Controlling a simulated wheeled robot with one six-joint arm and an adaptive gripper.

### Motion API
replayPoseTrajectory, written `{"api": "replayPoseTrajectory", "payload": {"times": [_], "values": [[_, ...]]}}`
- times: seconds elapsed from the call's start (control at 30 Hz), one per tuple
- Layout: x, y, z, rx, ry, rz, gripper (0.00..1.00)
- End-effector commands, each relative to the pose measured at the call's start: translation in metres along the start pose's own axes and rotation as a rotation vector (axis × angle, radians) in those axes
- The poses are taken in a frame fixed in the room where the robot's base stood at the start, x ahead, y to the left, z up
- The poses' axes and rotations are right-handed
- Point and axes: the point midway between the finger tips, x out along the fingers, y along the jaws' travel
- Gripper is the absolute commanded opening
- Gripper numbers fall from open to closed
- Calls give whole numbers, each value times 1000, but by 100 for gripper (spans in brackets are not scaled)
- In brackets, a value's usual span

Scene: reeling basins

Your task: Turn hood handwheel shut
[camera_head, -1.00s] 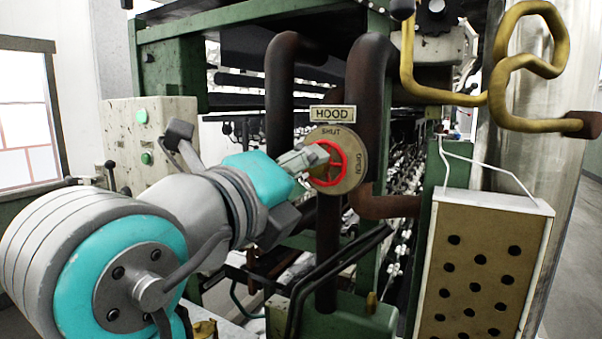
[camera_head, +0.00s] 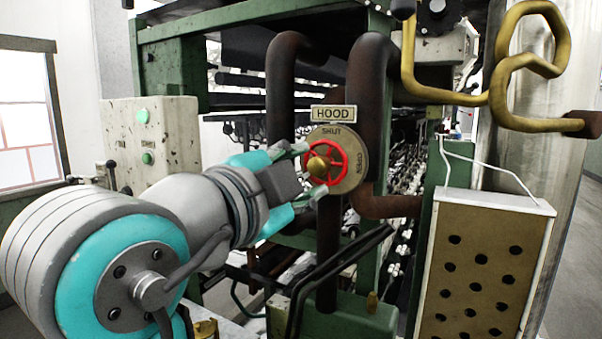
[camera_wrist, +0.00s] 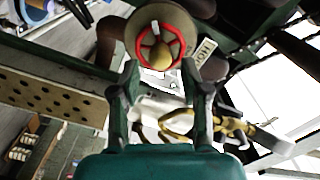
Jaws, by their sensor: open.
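The red handwheel (camera_head: 338,160) with a brass hub sits on a round plate (camera_head: 352,176) marked SHUT at the top and OPEN at the right. The HOOD sign (camera_head: 333,113) is just above it. My gripper (camera_head: 304,172) is open, its two fingers spread at the left edge of the wheel. In the wrist view, the wheel (camera_wrist: 177,36) lies beyond the fingertips of my gripper (camera_wrist: 165,77), near the top of the picture. Nothing is between the fingers. I cannot tell whether a fingertip touches the rim.
Dark rusty pipes (camera_head: 371,90) rise on both sides of the plate. A perforated box (camera_head: 484,265) stands at the right. A yellow bent pipe (camera_head: 497,75) hangs at the upper right. A control box (camera_head: 152,140) with green buttons is at the left.

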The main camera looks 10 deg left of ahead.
Motion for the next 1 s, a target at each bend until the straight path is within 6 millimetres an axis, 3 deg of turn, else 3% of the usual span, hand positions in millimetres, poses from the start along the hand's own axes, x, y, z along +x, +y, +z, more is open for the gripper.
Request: {"api": "replayPoseTrajectory", "payload": {"times": [1.0], "values": [[0,0,0,-1048,0,0,46]]}}
